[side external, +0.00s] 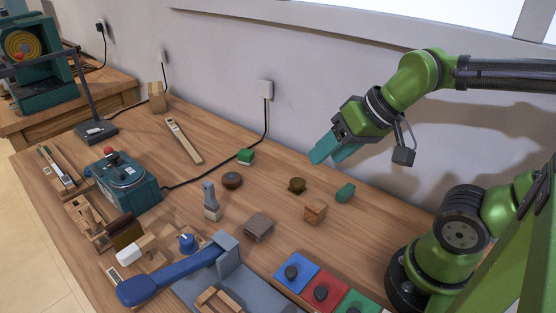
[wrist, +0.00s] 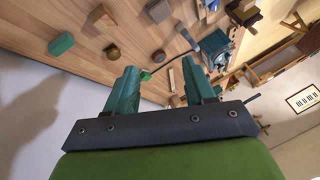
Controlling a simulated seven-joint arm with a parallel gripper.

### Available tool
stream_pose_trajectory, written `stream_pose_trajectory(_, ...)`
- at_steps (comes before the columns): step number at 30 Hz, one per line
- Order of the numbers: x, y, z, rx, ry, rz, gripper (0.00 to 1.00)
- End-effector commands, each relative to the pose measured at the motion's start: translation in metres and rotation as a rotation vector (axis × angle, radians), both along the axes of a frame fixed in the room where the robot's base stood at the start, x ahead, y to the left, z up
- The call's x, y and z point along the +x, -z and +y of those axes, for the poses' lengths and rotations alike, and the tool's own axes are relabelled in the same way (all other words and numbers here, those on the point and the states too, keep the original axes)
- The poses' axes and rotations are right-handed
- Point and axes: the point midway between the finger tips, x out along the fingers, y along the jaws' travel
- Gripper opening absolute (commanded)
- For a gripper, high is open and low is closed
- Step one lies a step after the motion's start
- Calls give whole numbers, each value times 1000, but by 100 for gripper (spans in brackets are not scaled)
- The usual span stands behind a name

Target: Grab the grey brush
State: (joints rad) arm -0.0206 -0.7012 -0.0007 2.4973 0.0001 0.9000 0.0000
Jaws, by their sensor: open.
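What looks like the grey brush (side external: 210,200) stands upright on the wooden table, with a grey-blue handle above a pale base.
Near the brush lie a dark round knob (side external: 232,180), a brown block (side external: 258,226), a wooden cube (side external: 315,211) and green blocks (side external: 345,192). A blue-handled tool (side external: 170,278) and coloured button panels (side external: 322,291) are in front. A teal machine (side external: 128,188) stands left.

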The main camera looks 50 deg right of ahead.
Motion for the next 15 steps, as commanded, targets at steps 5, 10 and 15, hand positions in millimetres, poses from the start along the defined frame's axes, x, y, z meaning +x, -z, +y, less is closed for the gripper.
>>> stream_pose_trajectory(5, 36, 3, 12, -19, -58, 102, 54)
stream_pose_trajectory(10, 86, 0, 28, -66, -142, 205, 54)
stream_pose_trajectory(15, 139, 8, 47, -128, -232, 304, 54)
